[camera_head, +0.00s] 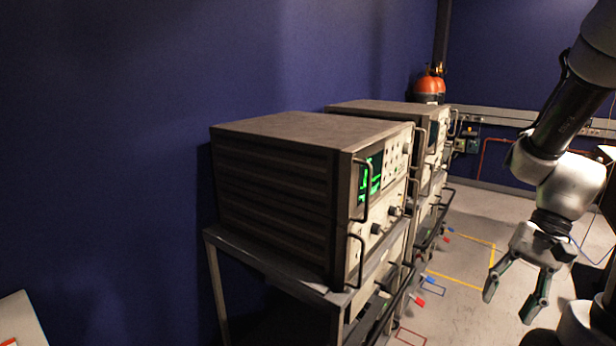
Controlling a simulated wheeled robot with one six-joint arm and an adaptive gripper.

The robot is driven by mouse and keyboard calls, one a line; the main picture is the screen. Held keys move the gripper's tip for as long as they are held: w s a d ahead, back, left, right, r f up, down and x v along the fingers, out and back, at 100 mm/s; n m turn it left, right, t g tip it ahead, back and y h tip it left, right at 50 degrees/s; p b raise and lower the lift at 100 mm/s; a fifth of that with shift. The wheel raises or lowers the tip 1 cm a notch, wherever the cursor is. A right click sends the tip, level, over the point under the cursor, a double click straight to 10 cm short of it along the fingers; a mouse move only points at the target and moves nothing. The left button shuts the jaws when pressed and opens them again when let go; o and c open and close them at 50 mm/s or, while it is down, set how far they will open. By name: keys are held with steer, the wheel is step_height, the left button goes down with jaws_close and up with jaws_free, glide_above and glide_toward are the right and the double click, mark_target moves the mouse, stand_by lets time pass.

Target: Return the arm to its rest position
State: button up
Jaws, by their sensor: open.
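My gripper (508,307) hangs at the end of my arm on the right side of the head view. Its two fingers point down and are spread apart, with nothing between them. Grey floor shows behind the fingers. My arm comes in from the upper right and bends down at a pale joint above the gripper. The gripper is apart from the instrument rack to its left.
A beige instrument (275,190) with a green-lit screen stands on a metal cart (265,262). A second instrument (385,107) stands behind it. Orange-topped cylinders (428,84) are farther back. Open floor (465,218) with yellow marking lies right of the carts. A dark blue wall (110,130) is at left.

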step_height(320, 180, up, 14)
steer(key=s+n+t+h, duration=0.2)
steer(key=n+t+h, duration=0.2)
steer(key=n+t, duration=0.2)
steer(key=shift+a+r+n+t+h, duration=0.2)
steer(key=shift+r+n+t+h, duration=0.15)
steer(key=shift+n, duration=0.25)
steer(key=shift+s+f, duration=0.1)
steer(key=shift+c, duration=0.2)
